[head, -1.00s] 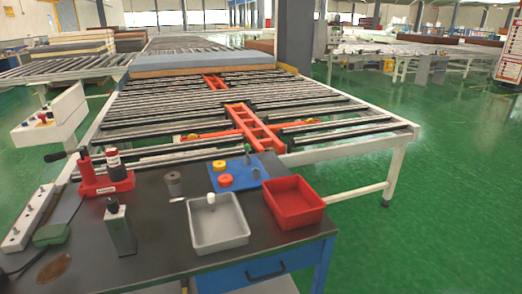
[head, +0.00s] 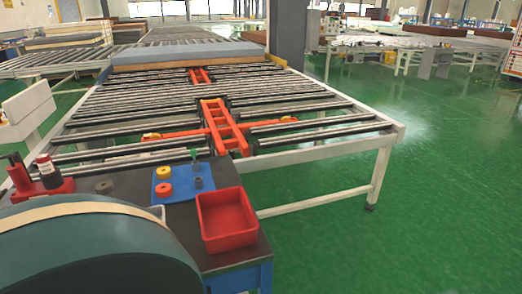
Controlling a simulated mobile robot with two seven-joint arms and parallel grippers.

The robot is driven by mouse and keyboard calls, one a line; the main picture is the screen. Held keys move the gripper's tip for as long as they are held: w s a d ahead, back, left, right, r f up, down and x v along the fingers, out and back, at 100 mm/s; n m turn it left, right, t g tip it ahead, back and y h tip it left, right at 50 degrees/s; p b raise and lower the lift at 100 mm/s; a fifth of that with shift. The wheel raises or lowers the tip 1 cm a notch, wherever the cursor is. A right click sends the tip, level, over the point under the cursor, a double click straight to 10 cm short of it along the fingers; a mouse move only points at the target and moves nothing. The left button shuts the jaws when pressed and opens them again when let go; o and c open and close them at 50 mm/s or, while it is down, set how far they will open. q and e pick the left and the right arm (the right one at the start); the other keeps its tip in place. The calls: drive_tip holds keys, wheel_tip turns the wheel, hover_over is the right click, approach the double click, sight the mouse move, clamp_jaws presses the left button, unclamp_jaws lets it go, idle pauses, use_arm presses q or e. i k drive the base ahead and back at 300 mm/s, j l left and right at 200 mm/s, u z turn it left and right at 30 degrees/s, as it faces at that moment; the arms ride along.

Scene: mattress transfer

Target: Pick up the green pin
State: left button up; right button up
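The green pin (head: 194,154) stands upright at the back right of a blue mat (head: 168,196) on the dark workbench. It is small in the head view, and its lower part is hard to make out. A yellow ring (head: 163,173), an orange-red ring (head: 164,190) and small grey pieces (head: 197,182) are also on the mat. Neither of my grippers shows. A large teal rounded part with a cream band, likely my arm, fills the lower left and hides the front left of the bench.
A red tray (head: 228,219) stands right of the mat near the bench edge. A grey tray (head: 156,212) is mostly hidden. A red holder with bottles (head: 41,184) is at the left. The roller conveyor (head: 290,128) lies behind the bench; green floor (head: 430,200) is clear on the right.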

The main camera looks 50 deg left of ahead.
sight(194, 151)
drive_tip(key=i+l+z, duration=0.1)
drive_tip(key=i, duration=0.35)
drive_tip(key=i+l+z, duration=0.1)
drive_tip(key=i, duration=0.35)
drive_tip(key=i+l+z, duration=0.1)
drive_tip(key=i, duration=0.35)
drive_tip(key=i+j+u, duration=0.1)
drive_tip(key=i+u, duration=0.6)
drive_tip(key=u, duration=0.2)
drive_tip(key=i+l+u, duration=0.15)
drive_tip(key=i+u, duration=0.3)
drive_tip(key=i+j+u, duration=0.1)
drive_tip(key=i+u, duration=0.15)
drive_tip(key=u, duration=0.25)
drive_tip(key=i+u, duration=0.2)
drive_tip(key=u, duration=0.3)
drive_tip(key=i+u, duration=0.25)
drive_tip(key=u, duration=0.25)
